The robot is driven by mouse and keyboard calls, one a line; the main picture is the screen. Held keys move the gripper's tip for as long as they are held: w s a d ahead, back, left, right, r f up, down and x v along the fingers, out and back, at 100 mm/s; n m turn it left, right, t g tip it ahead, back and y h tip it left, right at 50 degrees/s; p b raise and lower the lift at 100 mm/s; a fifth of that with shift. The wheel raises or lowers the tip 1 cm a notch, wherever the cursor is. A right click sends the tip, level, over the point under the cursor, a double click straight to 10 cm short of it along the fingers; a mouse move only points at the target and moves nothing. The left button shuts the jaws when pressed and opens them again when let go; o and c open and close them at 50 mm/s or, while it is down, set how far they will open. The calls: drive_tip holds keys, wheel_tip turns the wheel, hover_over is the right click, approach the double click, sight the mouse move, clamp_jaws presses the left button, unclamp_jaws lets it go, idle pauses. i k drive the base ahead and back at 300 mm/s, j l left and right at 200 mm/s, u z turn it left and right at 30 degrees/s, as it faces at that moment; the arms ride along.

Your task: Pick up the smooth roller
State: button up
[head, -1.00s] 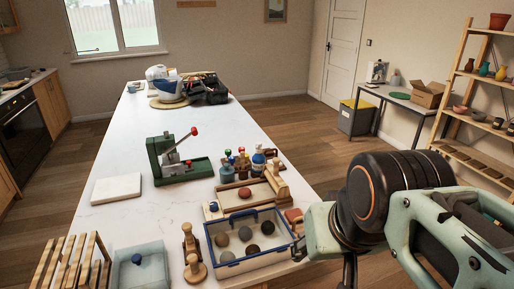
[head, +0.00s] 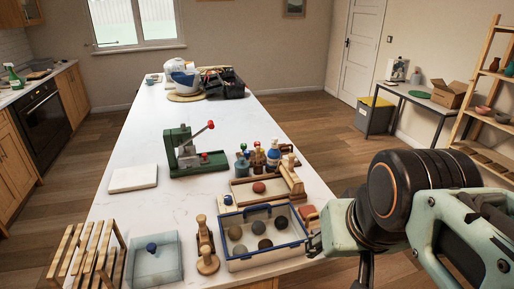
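A pale wooden cylinder (head: 292,178) lies slantwise at the right end of a wooden tray (head: 240,197) on the white table. It may be the smooth roller, but it is too small to tell for sure. A wooden tool with a round base (head: 207,262) stands left of the blue-rimmed box. My gripper (head: 318,243) is at the lower right, beside the table's right edge and right of the box. Its fingers are mostly hidden or cut off, so its opening does not show. I see nothing held in it.
A blue-rimmed clear box (head: 262,262) holds several clay balls. A green press (head: 193,152), a white slab (head: 133,178), several small bottles (head: 275,156), a clear bin (head: 154,266) and a wooden rack (head: 88,250) stand on the table (head: 160,125). The table's middle is mostly clear.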

sight(298, 185)
drive_tip(key=z, duration=0.2)
drive_tip(key=i+l+z, duration=0.1)
drive_tip(key=l+z, duration=0.2)
drive_tip(key=i+l, duration=0.1)
drive_tip(key=l, duration=0.2)
drive_tip(key=i+l+z, duration=0.15)
drive_tip(key=l, duration=0.15)
drive_tip(key=i+l, duration=0.15)
drive_tip(key=i+l+u, duration=0.25)
drive_tip(key=i+l, duration=0.4)
drive_tip(key=i+u, duration=0.5)
drive_tip(key=u, duration=0.2)
drive_tip(key=i+l+u, duration=0.15)
drive_tip(key=u, duration=0.2)
drive_tip(key=i+l+u, duration=0.1)
drive_tip(key=i+u, duration=0.15)
drive_tip(key=u, duration=0.2)
drive_tip(key=i+l+u, duration=0.15)
drive_tip(key=u, duration=0.35)
drive_tip(key=i+l+u, duration=0.25)
drive_tip(key=u, duration=0.2)
drive_tip(key=i+l+u, duration=0.15)
drive_tip(key=l+u, duration=0.15)
drive_tip(key=u, duration=0.15)
